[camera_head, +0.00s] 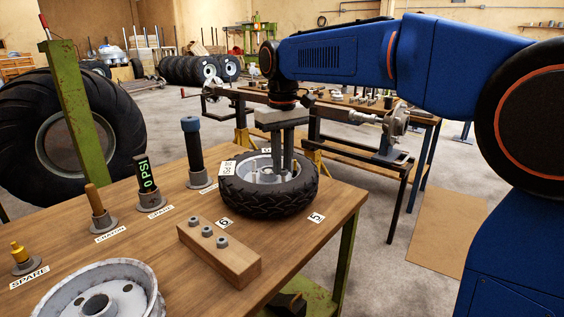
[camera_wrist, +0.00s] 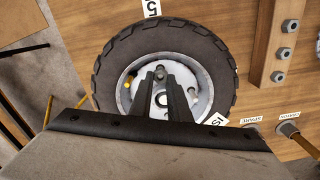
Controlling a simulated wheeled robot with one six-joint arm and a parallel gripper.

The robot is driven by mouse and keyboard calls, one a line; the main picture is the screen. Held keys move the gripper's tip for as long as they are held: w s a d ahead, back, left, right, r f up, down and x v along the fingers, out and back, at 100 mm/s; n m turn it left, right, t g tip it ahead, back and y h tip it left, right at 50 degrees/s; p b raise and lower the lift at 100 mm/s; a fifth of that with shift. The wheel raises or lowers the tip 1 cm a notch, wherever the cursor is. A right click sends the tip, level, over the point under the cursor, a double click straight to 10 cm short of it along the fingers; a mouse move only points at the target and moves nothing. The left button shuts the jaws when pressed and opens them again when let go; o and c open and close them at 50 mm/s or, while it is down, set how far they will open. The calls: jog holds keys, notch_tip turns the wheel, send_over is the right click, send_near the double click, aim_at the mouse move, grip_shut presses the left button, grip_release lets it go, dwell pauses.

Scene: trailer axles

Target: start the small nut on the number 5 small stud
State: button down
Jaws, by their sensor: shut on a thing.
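A small wheel with a black tyre (camera_head: 262,207) and a pale hub (camera_wrist: 197,88) lies flat on the wooden bench. A label "5" (camera_head: 316,218) lies on the bench beside it; in the wrist view this label (camera_wrist: 151,7) is beyond the tyre. My gripper (camera_head: 278,174) points down into the hub. In the wrist view its fingertips (camera_wrist: 159,76) are shut on a small grey nut (camera_wrist: 160,73) at the hub's side toward the "5" label. The number 5 stud is hidden by the nut and fingers; I cannot tell whether the nut touches it.
A wooden block (camera_head: 238,262) with three grey nuts lies in front of the wheel. Upright tools in holders (camera_head: 195,155) stand at left, and a white rim (camera_head: 130,280) at front left. A white tag (camera_head: 228,168) stands at the tyre. A second bench (camera_head: 390,165) is behind.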

jog(key=m, duration=0.2)
jog(key=shift+m, duration=0.3)
jog(key=c, duration=1.6)
grip_release()
notch_tip(320, 180, up, 16)
jog(key=r, duration=0.1)
jog(key=s+d+f+m+t, duration=0.1)
jog(key=s+d+f+t, duration=0.1)
jog(key=s+d+f, duration=1.2)
jog(key=s+d+f+t, duration=0.1)
jog(key=s+d+f, duration=0.2)
jog(key=s+f, duration=0.2)
jog(key=s+d+f+m+t, duration=0.1)
jog(key=s+d+f, duration=0.2)
jog(key=s+f, duration=0.2)
jog(key=s+d+f+m, duration=0.1)
jog(key=s+d+f, duration=0.2)
jog(key=f, duration=0.6)
jog(key=shift+s+f+t, duration=0.25)
jog(key=shift+s+t, duration=0.15)
jog(key=shift+s, duration=0.55)
